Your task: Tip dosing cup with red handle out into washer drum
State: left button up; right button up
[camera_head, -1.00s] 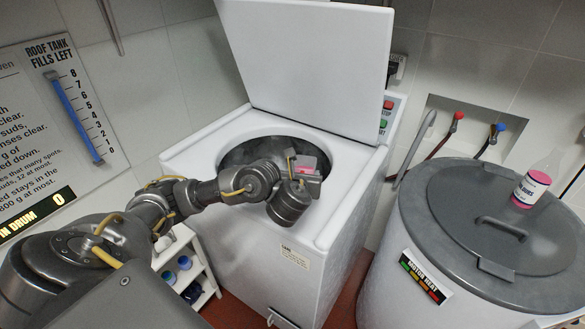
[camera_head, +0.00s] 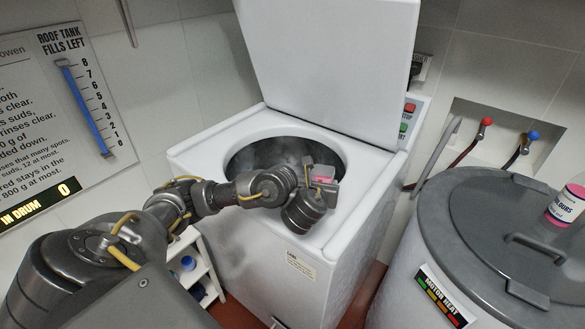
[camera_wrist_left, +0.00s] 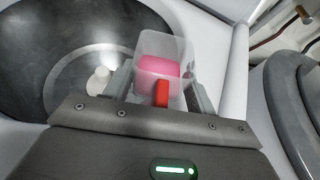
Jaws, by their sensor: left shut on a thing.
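A clear dosing cup with a red handle (camera_wrist_left: 162,94) and pink contents shows in the left wrist view. The cup (camera_head: 324,174) also shows in the head view, near the right rim of the washer drum opening. My left gripper (camera_wrist_left: 160,92) is shut on the cup at its handle side. The cup looks roughly upright, with pink still inside. The washer drum (camera_head: 270,150) is open and dark grey inside. In the wrist view the drum (camera_wrist_left: 60,60) lies left of the cup. My right gripper is out of view.
The washer lid (camera_head: 330,65) stands open behind the drum. A grey-lidded drum machine (camera_head: 500,235) stands at the right with a labelled bottle (camera_head: 566,205) on its lid. A small white shelf (camera_head: 195,270) stands at the lower left. A pale rounded knob (camera_wrist_left: 98,80) shows inside the washer drum.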

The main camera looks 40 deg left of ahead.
aim_at(312, 176)
pick_arm(q)
jog(key=shift+s+a+r+n+h+p, duration=0.1)
jog(key=shift+a+r+n+h+p, duration=0.25)
jog(key=shift+a+r+p, duration=0.4)
jog(key=shift+f+n+g, duration=0.2)
jog(key=shift+n+g, duration=0.05)
jog(key=shift+g, duration=0.05)
jog(key=shift+a+f+h, duration=0.2)
jog(key=shift+a+h, duration=0.05)
jog(key=shift+h, duration=0.1)
jog(key=shift+a+f+n+h+p, duration=0.1)
jog(key=shift+a+n+h+p, duration=0.35)
jog(key=shift+a+n, duration=0.1)
jog(key=shift+w+a+f+n+g+h, duration=0.15)
jog(key=shift+w+a+f+n+h, duration=0.05)
jog(key=shift+a+h, duration=0.15)
jog(key=shift+w+a+f+n+g+h, duration=0.15)
jog(key=shift+a+f+h, duration=0.05)
jog(key=shift+a, duration=0.15)
jog(key=shift+a+f, duration=0.1)
jog(key=shift+a, duration=0.15)
jog(key=shift+w+a+f+n+h, duration=0.1)
jog(key=shift+a+f+n+h, duration=0.05)
jog(key=shift+a+n+h, duration=0.3)
jog(key=shift+a+r+h+p, duration=0.2)
jog(key=shift+h+p, duration=0.05)
jog(key=shift+p, duration=0.2)
